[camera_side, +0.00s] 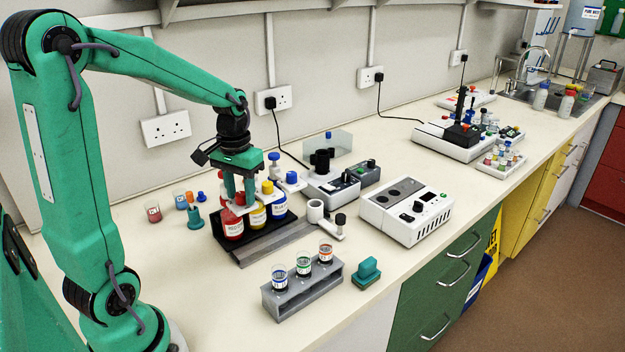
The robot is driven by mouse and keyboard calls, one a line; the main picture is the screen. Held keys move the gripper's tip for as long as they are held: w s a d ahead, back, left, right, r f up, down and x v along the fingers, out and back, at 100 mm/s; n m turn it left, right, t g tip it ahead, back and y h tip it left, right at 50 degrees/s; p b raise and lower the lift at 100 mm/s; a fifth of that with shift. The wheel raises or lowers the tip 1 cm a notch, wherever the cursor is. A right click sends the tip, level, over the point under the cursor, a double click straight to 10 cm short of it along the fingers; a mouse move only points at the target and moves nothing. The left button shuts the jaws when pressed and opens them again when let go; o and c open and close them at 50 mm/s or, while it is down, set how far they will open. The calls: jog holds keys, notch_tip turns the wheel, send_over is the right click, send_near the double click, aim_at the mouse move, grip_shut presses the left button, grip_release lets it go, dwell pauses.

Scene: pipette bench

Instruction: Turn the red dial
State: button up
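Red, yellow and blue bottles stand in a row in a black rack (262,240), left of the middle of the bench. The red bottle (232,227) is at the left end. A small red part (240,198), which looks like the red dial, shows above it between my fingers and is partly hidden by them. My gripper (239,200) points straight down over the red bottle, its two green fingers apart on either side of this part. I cannot tell whether they touch it.
The yellow bottle (258,216) and blue bottle (279,207) stand close to the right. A grey tube rack (303,287) with several small vials is in front. A white instrument (407,210) stands to the right. Small coloured items (194,215) lie to the left.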

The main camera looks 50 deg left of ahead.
aim_at(241, 194)
jog(key=shift+o, duration=0.5)
jog(key=shift+r, duration=0.1)
jog(key=shift+r, duration=3.8)
jog(key=s+d+m+t, duration=0.4)
jog(key=s+d, duration=0.5)
jog(key=d, duration=0.5)
jog(key=shift+r+m+t, duration=0.3)
jog(key=shift+r+t, duration=0.05)
jog(key=shift+t, duration=0.45)
